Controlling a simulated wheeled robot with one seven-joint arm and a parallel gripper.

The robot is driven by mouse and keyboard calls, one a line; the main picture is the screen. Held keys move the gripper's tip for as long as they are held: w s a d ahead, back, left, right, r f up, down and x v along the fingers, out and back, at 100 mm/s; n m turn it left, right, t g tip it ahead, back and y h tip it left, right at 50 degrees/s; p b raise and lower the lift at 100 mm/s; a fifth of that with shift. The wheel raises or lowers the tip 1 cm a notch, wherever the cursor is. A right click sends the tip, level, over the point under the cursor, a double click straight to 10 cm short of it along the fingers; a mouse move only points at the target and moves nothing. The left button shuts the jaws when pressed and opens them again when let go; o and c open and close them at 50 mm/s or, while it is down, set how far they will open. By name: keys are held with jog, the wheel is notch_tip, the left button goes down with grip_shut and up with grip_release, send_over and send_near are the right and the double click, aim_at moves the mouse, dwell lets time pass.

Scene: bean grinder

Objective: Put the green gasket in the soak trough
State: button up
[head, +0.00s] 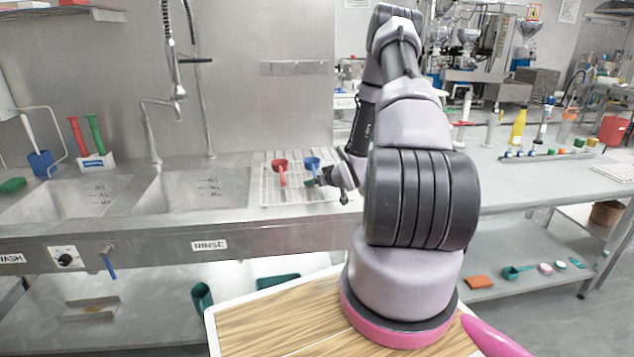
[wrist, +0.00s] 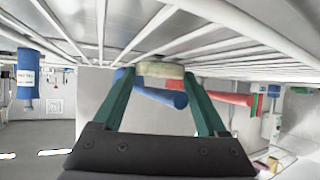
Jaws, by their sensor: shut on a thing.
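My gripper (head: 316,181) is at the wire drying rack (head: 268,198) right of the sinks, close to the blue scoop. In the wrist view my gripper (wrist: 158,75) has its green fingers closed on a small pale yellowish piece (wrist: 160,70) between the tips. Its colour is too washed out to tell whether it is the green gasket. The rack wires (wrist: 240,45) pass very near it. No trough is clearly marked as the soak trough; two sink basins (head: 75,197) (head: 205,188) lie left of the rack.
A red scoop (head: 280,168) and a blue scoop (head: 312,163) are on the rack; the blue handle (wrist: 165,95) shows behind the fingers. A tall faucet (head: 178,90) stands behind the basins. Teal bins (head: 202,298) sit below. The right counter holds bottles (head: 518,128).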

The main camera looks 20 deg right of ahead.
jog(key=shift+f, duration=0.15)
jog(key=o, duration=1.2)
jog(key=shift+o, duration=0.2)
